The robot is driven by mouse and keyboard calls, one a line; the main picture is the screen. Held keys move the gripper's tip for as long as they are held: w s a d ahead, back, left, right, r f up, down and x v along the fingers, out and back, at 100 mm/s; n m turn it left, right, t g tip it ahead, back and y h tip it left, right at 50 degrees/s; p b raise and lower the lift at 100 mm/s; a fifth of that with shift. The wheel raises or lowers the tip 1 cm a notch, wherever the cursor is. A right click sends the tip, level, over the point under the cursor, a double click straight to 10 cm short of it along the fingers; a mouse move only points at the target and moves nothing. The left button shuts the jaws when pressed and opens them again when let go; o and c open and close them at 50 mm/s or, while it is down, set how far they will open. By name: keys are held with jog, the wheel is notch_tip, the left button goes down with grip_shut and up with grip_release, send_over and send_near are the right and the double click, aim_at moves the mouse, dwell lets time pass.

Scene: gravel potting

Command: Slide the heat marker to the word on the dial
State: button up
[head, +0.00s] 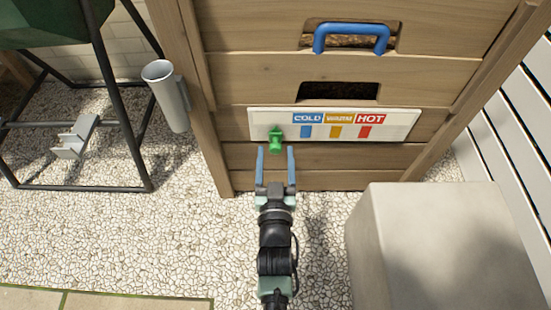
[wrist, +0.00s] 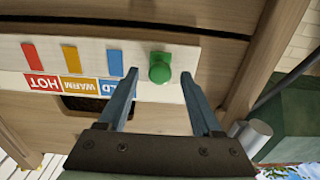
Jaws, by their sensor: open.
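The heat marker (head: 276,140) is a green knob at the left end of the white dial (head: 400,118), left of the blue COLD bar. The dial has COLD (head: 308,118), WARM (head: 339,118) and HOT (head: 370,119) labels, each above a blue, yellow or red bar. In the wrist view the marker (wrist: 160,68) shows upside down with the dial (wrist: 185,52), between and beyond my fingertips. My gripper (head: 276,150) is open, with its two blue fingers just in front of and below the marker. It also shows in the wrist view (wrist: 158,78), with nothing between the fingers.
The dial is on a wooden bin (head: 245,80) with a blue handle (head: 350,35) and a dark slot above. A grey tube (head: 166,92) is fixed at the bin's left. A pale block (head: 440,240) stands at the right. Gravel (head: 110,230) is open at the left.

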grip_shut()
dwell(0.4)
dwell(1.1)
